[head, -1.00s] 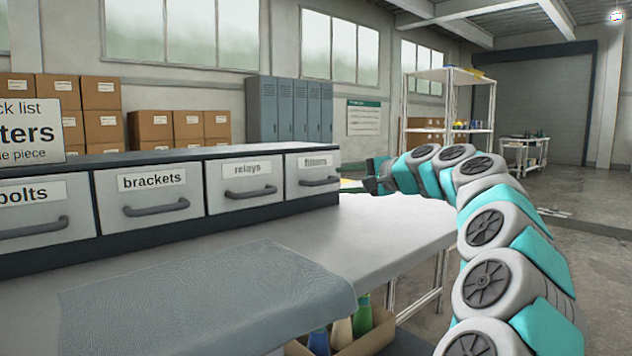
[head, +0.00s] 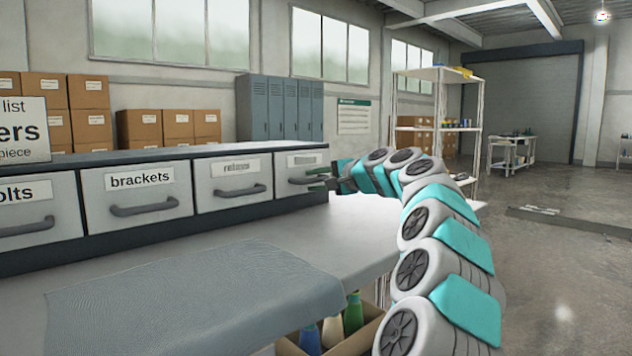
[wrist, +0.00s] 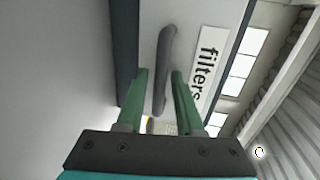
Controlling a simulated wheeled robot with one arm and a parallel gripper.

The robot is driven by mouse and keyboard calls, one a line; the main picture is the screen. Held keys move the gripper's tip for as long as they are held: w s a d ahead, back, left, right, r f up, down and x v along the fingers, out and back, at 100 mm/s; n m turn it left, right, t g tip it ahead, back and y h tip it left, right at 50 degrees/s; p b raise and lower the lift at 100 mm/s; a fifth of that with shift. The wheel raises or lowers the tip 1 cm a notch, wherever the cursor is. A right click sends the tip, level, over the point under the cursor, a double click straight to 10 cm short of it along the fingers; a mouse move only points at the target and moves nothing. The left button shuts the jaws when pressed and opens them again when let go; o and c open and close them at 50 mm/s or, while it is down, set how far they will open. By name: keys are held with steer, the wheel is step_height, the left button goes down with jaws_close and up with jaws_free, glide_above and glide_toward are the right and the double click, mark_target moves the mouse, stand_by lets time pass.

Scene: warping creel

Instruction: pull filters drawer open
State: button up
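The filters drawer (head: 304,160) is the rightmost in the row, its front partly behind my gripper in the head view. In the wrist view its label reads "filters" (wrist: 206,65). Its dark bar handle (wrist: 164,75) shows upright in the wrist view, between and just ahead of my gripper's green fingers. My gripper (wrist: 158,75) is open, with a finger on each side of the handle's lower part and gaps visible. In the head view my gripper (head: 320,178) is at the drawer front. The drawer looks closed.
The relays drawer (head: 233,175), brackets drawer (head: 138,198) and bolts drawer (head: 28,220) sit to the left, all closed. The grey bench top (head: 330,225) in front is clear except for a cloth (head: 200,300). A box with bottles (head: 340,325) stands below the bench edge.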

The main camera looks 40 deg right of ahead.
jaws_close()
stand_by(1.1)
